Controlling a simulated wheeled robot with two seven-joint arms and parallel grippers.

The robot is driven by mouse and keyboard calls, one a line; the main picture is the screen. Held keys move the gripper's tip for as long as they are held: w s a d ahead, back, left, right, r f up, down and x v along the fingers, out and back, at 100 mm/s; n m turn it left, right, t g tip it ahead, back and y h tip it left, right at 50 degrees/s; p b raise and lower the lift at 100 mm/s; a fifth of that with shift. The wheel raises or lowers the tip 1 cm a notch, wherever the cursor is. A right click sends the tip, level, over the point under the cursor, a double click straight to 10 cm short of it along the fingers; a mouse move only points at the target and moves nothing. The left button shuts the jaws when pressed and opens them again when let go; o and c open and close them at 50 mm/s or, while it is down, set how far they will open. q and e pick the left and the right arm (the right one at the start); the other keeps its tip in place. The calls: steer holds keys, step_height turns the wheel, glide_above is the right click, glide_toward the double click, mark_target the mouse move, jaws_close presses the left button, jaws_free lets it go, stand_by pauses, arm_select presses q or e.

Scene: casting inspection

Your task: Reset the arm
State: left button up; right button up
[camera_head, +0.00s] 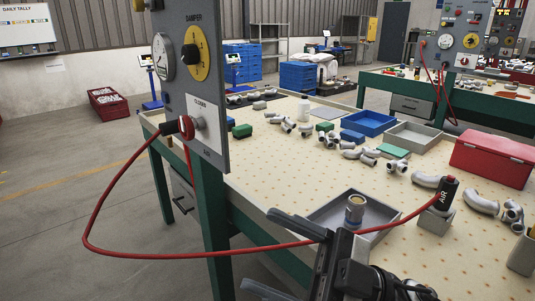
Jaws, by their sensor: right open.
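My right gripper (258,250) is at the bottom centre, in front of the table's near edge. Its two dark fingers point left and are spread apart, with nothing held between them. The red hose (165,256) crosses the picture at the gripper; I cannot tell whether they touch. My left gripper is out of view.
A grey panel (208,85) with dials rises at the table's left. The hose runs from it to a black air nozzle (445,193) on a stand. A grey tray (318,216) holds a small cup (355,211). A red box (493,157) and several pipe castings share the table.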

steer(key=w+d+f+m+t+h, duration=0.3)
steer(key=d+f+m+t+h, duration=0.1)
steer(key=f+m+t+h, duration=0.4)
steer(key=w+d+f+m+t+h, duration=0.3)
steer(key=d+f+m+t+h, duration=0.3)
steer(key=m, duration=0.4)
arm_select(q)
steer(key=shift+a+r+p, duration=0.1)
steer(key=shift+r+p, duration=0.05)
steer(key=shift+p, duration=0.3)
arm_select(e)
steer(key=s+d+f+m+g+h, duration=0.1)
steer(key=s+f+g+h, duration=0.2)
steer(key=s+f, duration=0.2)
steer(key=s+d+f+m+g+h, duration=0.1)
steer(key=s+f+g+h, duration=0.1)
steer(key=f, duration=1)
steer(key=s+h, duration=0.1)
steer(key=s, duration=0.1)
steer(key=shift+s+d+m+g, duration=0.25)
steer(key=shift+s+m+g, duration=0.05)
steer(key=shift+s+g, duration=0.1)
